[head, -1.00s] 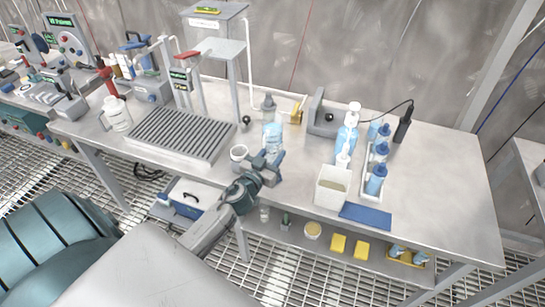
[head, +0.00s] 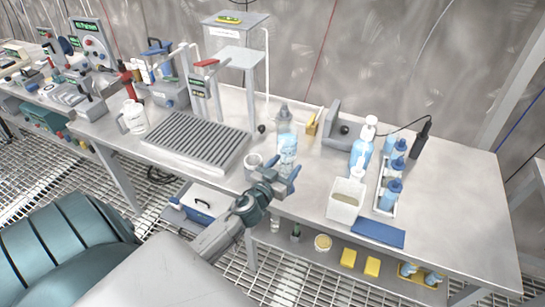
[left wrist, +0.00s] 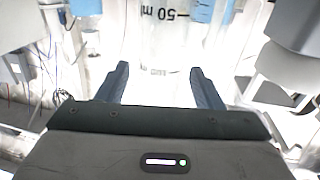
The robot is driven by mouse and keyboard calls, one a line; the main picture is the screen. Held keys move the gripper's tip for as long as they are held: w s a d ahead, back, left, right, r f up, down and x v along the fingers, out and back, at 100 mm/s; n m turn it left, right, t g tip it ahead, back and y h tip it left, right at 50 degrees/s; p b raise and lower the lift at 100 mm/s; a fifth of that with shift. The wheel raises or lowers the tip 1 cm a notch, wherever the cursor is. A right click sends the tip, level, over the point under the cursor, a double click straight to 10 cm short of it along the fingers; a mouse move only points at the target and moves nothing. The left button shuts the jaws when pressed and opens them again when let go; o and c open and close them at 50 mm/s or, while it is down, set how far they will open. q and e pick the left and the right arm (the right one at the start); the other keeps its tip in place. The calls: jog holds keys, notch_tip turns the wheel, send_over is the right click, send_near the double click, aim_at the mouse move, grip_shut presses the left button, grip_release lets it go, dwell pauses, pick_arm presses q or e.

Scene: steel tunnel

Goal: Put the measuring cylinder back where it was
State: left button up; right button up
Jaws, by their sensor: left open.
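The measuring cylinder (head: 288,150) looks clear with blue in it and stands upright near the front edge of the steel bench. In the left wrist view, a clear vessel with a 50 ml mark (left wrist: 158,30), apparently this cylinder, fills the top middle, just beyond my fingers. My left gripper (head: 278,176) is open at the bench's front edge, just in front of the cylinder. In the left wrist view its two fingers (left wrist: 158,72) stand apart with nothing clearly held between them. My right gripper is not in view.
A small white cup (head: 253,161) stands close left of the cylinder, and a grey-capped bottle (head: 284,115) close behind it. A ribbed grey plate (head: 195,142) lies to the left. A white bin (head: 345,200) and a bottle rack (head: 379,201) stand right. The bench's right end is clear.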

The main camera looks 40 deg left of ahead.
pick_arm(q)
jog(key=s+b, duration=0.6)
jog(key=s, duration=0.5)
jog(key=shift+d, duration=0.4)
